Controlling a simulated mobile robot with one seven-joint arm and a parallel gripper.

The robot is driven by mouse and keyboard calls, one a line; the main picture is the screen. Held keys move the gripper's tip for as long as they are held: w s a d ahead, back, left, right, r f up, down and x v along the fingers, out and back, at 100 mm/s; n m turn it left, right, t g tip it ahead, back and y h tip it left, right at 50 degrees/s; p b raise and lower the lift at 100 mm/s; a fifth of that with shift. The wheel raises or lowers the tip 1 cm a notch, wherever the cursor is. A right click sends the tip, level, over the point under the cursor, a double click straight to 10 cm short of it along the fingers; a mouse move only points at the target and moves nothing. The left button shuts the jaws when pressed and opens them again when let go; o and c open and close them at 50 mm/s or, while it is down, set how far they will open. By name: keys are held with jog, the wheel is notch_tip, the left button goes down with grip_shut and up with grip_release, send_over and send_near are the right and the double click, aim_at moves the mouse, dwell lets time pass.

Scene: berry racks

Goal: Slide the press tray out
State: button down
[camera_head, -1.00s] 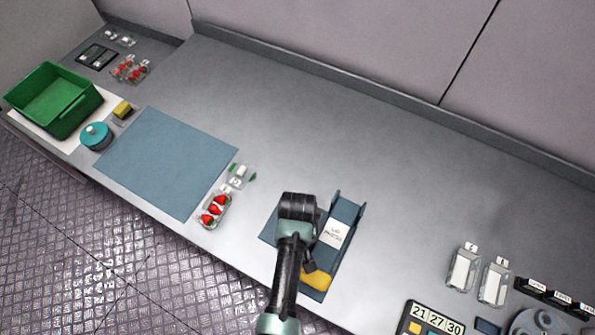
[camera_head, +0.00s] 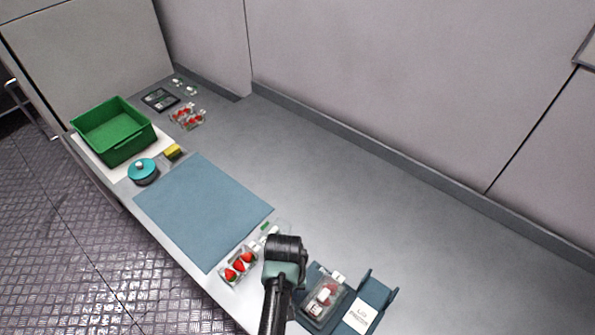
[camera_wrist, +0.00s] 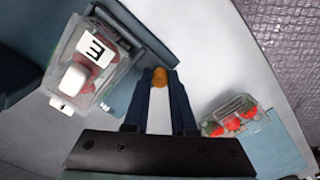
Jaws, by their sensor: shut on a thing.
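The press, with a grey-blue body (camera_head: 388,293) and a white label (camera_head: 360,315), stands at the lower right of the head view. Left of it, the press tray (camera_head: 317,268) carries a lidded clear punnet of strawberries (camera_head: 325,297), uncovered by the press. The wrist view shows the tray (camera_wrist: 150,35) and the labelled punnet (camera_wrist: 87,60). My gripper (camera_wrist: 160,88) is shut on the tray's orange-yellow handle (camera_wrist: 159,76), which shows at the fingertips. In the head view my wrist hides the handle and fingers.
An open strawberry punnet (camera_head: 238,265) sits close left of my gripper; it also shows in the wrist view (camera_wrist: 233,118). A blue mat (camera_head: 205,210), a teal round container (camera_head: 143,171) and a green crate (camera_head: 113,133) lie further left.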

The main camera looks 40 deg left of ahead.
jog(key=shift+a, duration=0.25)
jog(key=c, duration=0.7)
grip_release()
jog(key=shift+c, duration=0.2)
notch_tip(320, 180, up, 13)
jog(key=b, duration=0.1)
